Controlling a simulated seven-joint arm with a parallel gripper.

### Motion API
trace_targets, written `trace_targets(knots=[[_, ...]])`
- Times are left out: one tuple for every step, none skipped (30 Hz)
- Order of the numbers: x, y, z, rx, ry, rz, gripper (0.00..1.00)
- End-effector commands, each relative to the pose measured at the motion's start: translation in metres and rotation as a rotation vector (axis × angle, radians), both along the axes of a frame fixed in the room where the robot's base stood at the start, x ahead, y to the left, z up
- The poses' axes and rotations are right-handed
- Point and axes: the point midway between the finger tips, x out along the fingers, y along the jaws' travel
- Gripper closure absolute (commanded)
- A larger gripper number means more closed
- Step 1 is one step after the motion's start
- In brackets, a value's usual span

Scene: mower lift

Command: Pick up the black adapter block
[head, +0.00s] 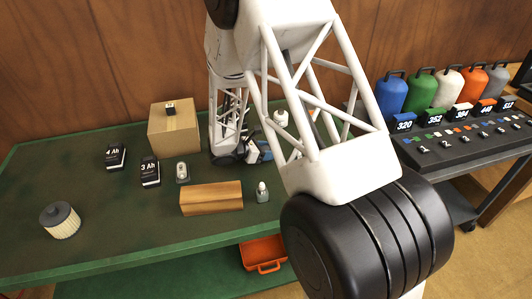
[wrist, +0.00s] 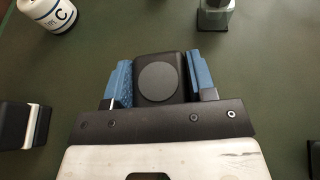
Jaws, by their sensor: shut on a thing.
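My gripper (wrist: 158,72) is shut on a black block (wrist: 158,60) with a round grey disc on its top face, which fits the black adapter block. The two blue finger pads press its left and right sides in the wrist view. In the head view my gripper (head: 257,153) is low over the green bench, right of the cardboard box, and my arm hides part of this area. The block cannot be made out clearly there. I cannot tell whether it touches the bench.
On the bench (head: 115,240) are a cardboard box (head: 175,133), batteries marked 4 Ah (head: 116,157) and 3 Ah (head: 150,171), a wooden block (head: 211,197), a small bottle (head: 262,192) and a filter (head: 60,220). A white bottle (wrist: 48,14) is near my gripper.

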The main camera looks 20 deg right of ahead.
Motion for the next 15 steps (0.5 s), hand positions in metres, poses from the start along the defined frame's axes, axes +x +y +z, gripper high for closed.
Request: trace_targets(knots=[[0.000, 0.000, 0.005, 0.000, -0.002, 0.000, 0.75], [0.000, 0.000, 0.008, 0.000, -0.002, 0.000, 0.75], [0.000, 0.000, 0.012, 0.001, -0.003, 0.000, 0.75], [0.000, 0.000, 0.015, 0.001, -0.003, 0.000, 0.75], [0.000, 0.000, 0.018, 0.001, -0.004, -0.001, 0.75], [0.000, 0.000, 0.023, 0.001, -0.003, 0.000, 0.75], [0.000, 0.000, 0.026, 0.001, -0.003, 0.000, 0.75], [0.000, 0.000, 0.031, 0.001, -0.003, 0.000, 0.75], [0.000, 0.000, 0.036, 0.001, -0.004, -0.001, 0.75], [0.000, 0.000, 0.041, 0.001, -0.005, -0.002, 0.75], [0.000, 0.000, 0.044, 0.001, -0.004, -0.002, 0.75], [0.000, 0.000, 0.050, 0.000, -0.003, -0.001, 0.75], [0.000, 0.000, 0.054, 0.000, -0.003, -0.001, 0.75], [0.000, 0.000, 0.058, 0.001, -0.004, -0.002, 0.75], [0.000, 0.000, 0.064, 0.001, -0.004, -0.001, 0.75]])
